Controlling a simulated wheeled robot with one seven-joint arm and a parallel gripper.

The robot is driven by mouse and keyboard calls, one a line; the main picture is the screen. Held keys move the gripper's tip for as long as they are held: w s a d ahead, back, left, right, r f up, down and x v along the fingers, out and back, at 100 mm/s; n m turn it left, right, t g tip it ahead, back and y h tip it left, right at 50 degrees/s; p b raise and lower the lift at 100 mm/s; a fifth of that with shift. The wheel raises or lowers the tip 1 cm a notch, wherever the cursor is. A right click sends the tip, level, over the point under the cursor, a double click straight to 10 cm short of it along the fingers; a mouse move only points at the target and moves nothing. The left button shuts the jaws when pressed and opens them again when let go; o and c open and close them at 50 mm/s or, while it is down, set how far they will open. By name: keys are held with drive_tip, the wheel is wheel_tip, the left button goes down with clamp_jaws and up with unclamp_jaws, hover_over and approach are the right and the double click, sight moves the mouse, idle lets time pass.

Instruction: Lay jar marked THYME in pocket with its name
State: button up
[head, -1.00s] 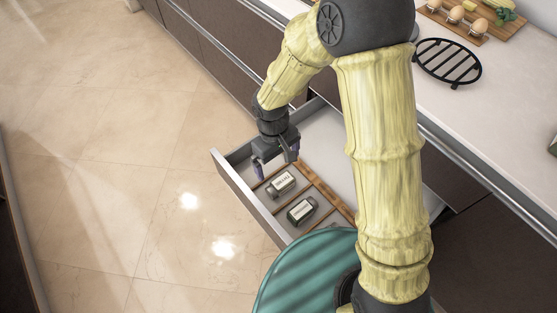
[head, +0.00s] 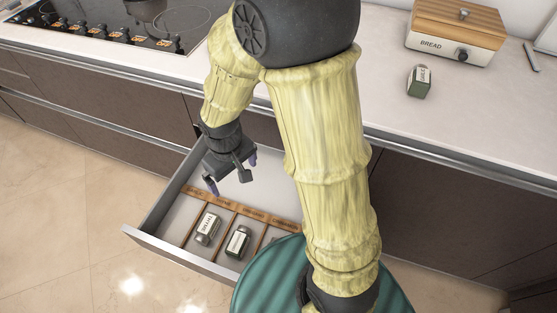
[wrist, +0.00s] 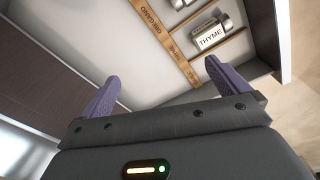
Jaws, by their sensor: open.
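The jar marked THYME (wrist: 210,38) lies on its side in the open drawer, its white label up in the wrist view. In the head view it appears to be the left jar (head: 207,229), in a pocket in front of a wooden name rail (head: 228,206). My gripper (head: 231,178) is open and empty above the drawer, behind the rail. In the wrist view its purple fingers (wrist: 162,72) stand wide apart, clear of the jar.
A second jar (head: 238,241) lies in the pocket to the right. A cooktop (head: 105,22) is at the back left. The drawer's rear part is bare.

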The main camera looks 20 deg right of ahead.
drive_tip(key=s+d+r+m+t, duration=0.1)
drive_tip(key=s+d+r+m, duration=0.1)
drive_tip(key=d, duration=0.3)
drive_tip(key=s+d+r+m+t, duration=0.1)
drive_tip(key=s+d+r+m, duration=0.1)
drive_tip(key=d, duration=0.3)
drive_tip(key=shift+d+r+m, duration=0.35)
drive_tip(key=shift+r+m, duration=0.15)
drive_tip(key=shift+r, duration=0.05)
